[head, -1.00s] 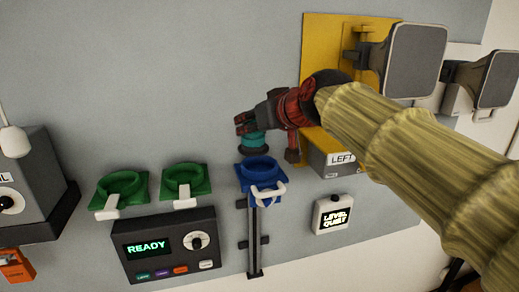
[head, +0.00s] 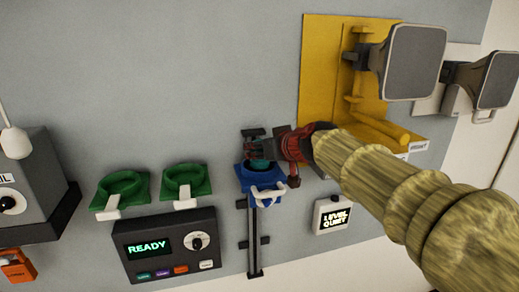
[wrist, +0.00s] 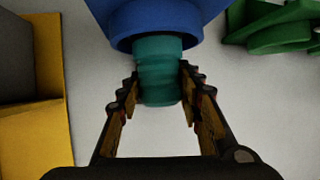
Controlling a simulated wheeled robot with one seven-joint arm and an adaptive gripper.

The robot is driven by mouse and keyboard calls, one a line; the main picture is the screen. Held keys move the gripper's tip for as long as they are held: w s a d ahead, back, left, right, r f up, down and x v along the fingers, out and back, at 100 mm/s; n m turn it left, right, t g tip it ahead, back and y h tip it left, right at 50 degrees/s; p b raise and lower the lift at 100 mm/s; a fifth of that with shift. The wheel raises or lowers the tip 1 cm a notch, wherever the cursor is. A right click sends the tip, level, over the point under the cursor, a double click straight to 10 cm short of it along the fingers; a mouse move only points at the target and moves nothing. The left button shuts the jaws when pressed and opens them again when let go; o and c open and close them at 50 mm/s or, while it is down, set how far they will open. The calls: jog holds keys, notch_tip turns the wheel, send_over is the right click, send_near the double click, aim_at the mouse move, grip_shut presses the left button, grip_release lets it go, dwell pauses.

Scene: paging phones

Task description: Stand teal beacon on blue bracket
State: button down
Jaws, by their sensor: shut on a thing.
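The teal beacon (wrist: 160,78) is between the two fingers of my gripper (wrist: 158,88) in the wrist view, and the fingers press on its sides. In the head view my gripper (head: 258,148) is at the blue bracket (head: 262,188), with a little of the teal beacon (head: 259,164) showing below the fingers at the bracket's ring. In the wrist view the beacon's far end meets the rim of the blue bracket (wrist: 168,22). That end is hidden, so I cannot tell how deep it sits.
Two green brackets (head: 184,183) are left of the blue one, above a dark READY panel (head: 170,245). A small white level box (head: 332,214) is at lower right.

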jog(key=shift+f, duration=0.1)
jog(key=c, duration=1.2)
grip_release()
jog(key=shift+s+d+r, duration=0.1)
jog(key=shift+s+r, duration=0.1)
jog(key=shift+r, duration=0.05)
jog(key=b+v, duration=0.2)
jog(key=v, duration=0.9)
jog(key=shift+s+d, duration=0.1)
jog(key=shift+s, duration=0.05)
